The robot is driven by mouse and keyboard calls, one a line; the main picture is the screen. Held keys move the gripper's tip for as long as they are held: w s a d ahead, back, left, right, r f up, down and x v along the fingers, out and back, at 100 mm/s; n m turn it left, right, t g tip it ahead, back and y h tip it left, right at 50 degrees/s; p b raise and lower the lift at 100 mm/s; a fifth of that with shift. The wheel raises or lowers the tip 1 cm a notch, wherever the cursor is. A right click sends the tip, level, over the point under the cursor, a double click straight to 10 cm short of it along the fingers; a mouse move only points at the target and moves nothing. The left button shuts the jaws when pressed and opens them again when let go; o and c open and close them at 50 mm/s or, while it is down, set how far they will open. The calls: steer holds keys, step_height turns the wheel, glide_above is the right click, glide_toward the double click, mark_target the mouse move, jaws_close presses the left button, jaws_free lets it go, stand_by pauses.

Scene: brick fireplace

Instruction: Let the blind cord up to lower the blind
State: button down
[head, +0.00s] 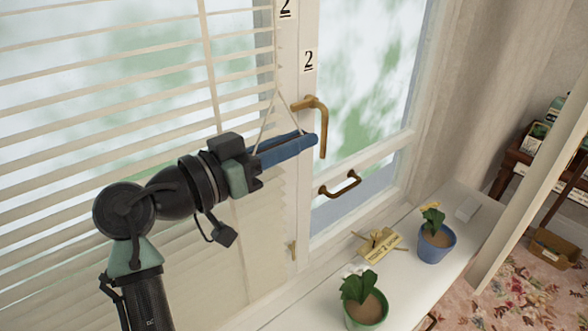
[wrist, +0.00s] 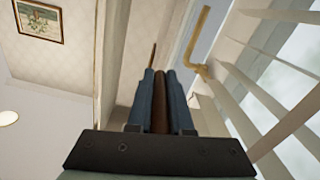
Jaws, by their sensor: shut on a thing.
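The blind (head: 110,120) has white slats and covers the window at the left of the head view. Its lower slats hang close together, with wider gaps above. A thin pale cord (head: 268,122) runs in an inverted V above my gripper (head: 308,142), its two strands reaching down to the blue fingers. In the wrist view, my gripper (wrist: 159,74) is shut on a brown bar (wrist: 159,100), which lies lengthwise between the fingers. The bar appears to be the cord's handle. My gripper is in front of the window frame, just left of a brass window handle (head: 318,115).
A second brass handle (head: 340,185) is below right.

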mark_target(293, 138)
steer(key=shift+r, duration=1.7)
steer(key=c, duration=0.8)
jaws_free()
steer(key=shift+c, duration=0.2)
steer(key=shift+f, duration=0.1)
steer(key=b+v, duration=0.4)
steer(key=v, duration=0.9)
